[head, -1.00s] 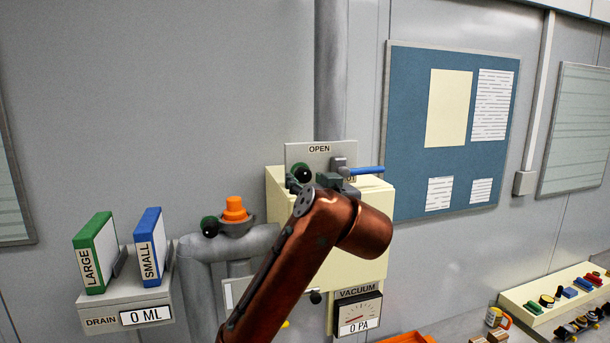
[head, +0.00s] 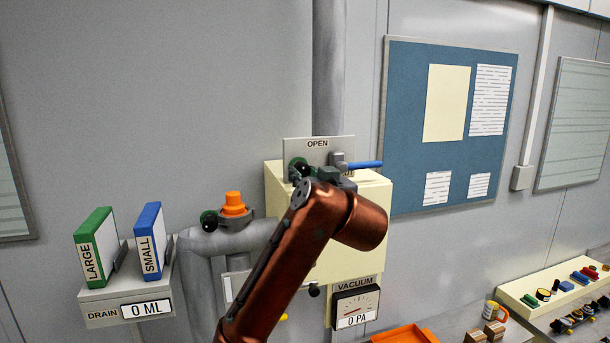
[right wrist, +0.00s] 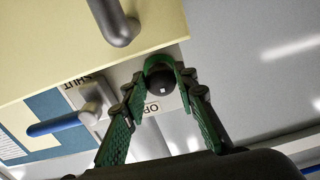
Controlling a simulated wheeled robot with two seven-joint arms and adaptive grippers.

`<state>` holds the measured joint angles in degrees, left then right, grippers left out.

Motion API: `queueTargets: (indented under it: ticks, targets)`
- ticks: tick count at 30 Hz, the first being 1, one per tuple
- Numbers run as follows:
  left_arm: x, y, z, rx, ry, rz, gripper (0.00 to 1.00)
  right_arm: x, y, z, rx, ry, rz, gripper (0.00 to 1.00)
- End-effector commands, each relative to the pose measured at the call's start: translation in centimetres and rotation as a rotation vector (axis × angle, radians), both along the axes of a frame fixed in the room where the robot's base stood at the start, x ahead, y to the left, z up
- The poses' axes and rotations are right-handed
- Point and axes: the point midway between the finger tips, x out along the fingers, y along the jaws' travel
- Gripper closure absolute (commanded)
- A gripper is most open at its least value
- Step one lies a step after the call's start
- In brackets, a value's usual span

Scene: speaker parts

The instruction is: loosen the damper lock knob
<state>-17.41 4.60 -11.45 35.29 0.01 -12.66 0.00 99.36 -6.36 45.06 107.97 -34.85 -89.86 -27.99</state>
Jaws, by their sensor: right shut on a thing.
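The damper lock knob, a black ball (right wrist: 159,83), sits between the green fingertips of my right gripper (right wrist: 163,72) in the right wrist view. The fingers are shut on it. In the head view the knob (head: 302,170) shows small at the left of the grey plate marked OPEN (head: 318,148), and my right gripper (head: 299,167) is partly hidden by its own arm. The damper lever with its blue handle (head: 365,165) points right; it also shows in the right wrist view (right wrist: 55,125). My left gripper is not in view.
The cream box (head: 380,200) lies under the plate, with a vacuum gauge (head: 356,305) reading 0 PA below. In the right wrist view a dark rounded handle (right wrist: 116,25) is near the fingers. An orange cap (head: 234,204) and a dark round knob (head: 209,220) are on the pipe at left.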

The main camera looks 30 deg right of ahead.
Motion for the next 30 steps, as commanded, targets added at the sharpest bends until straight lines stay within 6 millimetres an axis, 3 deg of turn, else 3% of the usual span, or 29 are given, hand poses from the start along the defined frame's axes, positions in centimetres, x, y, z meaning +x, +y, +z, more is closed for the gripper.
queueTargets:
  ticks: [6, 14, 30]
  targets:
    - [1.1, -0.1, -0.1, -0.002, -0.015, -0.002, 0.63, 0.0, -0.1, -0.1, -0.017, 0.004, -0.001, 0.98]
    - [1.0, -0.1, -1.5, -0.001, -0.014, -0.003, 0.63, 0.0, -0.2, -0.3, -0.132, 0.032, -0.003, 0.98]
    - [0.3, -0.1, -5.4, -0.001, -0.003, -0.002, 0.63, 0.0, -0.4, -0.2, -0.609, 0.149, -0.004, 0.98]
